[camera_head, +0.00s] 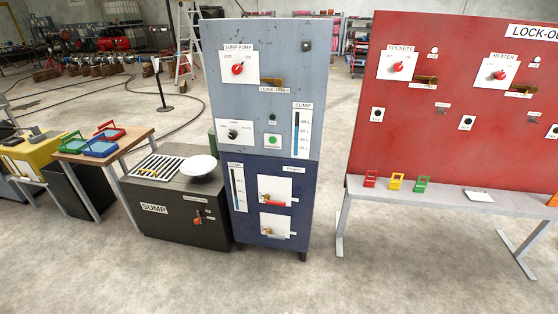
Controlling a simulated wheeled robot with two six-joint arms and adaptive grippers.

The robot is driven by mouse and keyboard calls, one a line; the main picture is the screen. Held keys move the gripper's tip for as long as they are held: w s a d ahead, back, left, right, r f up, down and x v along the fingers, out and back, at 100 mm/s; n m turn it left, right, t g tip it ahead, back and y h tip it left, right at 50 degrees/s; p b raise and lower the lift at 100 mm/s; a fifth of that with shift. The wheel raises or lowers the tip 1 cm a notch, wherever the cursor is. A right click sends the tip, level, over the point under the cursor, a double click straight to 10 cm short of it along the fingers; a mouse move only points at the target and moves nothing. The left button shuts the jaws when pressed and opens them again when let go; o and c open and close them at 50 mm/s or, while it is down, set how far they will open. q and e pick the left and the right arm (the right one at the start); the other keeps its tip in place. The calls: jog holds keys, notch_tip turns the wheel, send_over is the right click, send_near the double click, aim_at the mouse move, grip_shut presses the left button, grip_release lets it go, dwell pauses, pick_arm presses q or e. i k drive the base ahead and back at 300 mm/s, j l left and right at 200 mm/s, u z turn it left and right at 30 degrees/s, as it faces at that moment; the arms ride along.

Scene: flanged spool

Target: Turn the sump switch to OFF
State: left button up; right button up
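The sump pump switch is a red rotary knob (237,69) on a white plate (227,80) labelled "SUMP PUMP". It sits at the upper left of the grey-blue upper panel (265,40) of a tall cabinet. OFF is marked on the plate's left and ON on its right. The knob is too small to tell exactly where it points. A brass hasp-like part (271,81) with a small label below it sits to the knob's right. Neither of my grippers is in view.
A dark sump box (165,225) stands left. A red lock-out board (410,130) and grey bench (450,200) stand right. The floor (270,290) in front is clear.

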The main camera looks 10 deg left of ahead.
aim_at(236, 69)
jog(key=i+j, duration=0.1)
jog(key=j, duration=0.25)
jog(key=i+j+u, duration=0.1)
jog(key=j, duration=0.3)
jog(key=i+j, duration=0.15)
jog(key=j, duration=0.2)
jog(key=i+j+u, duration=0.1)
jog(key=j, duration=0.25)
jog(key=i+j+u, duration=0.1)
jog(key=j, duration=0.25)
jog(key=i, duration=0.1)
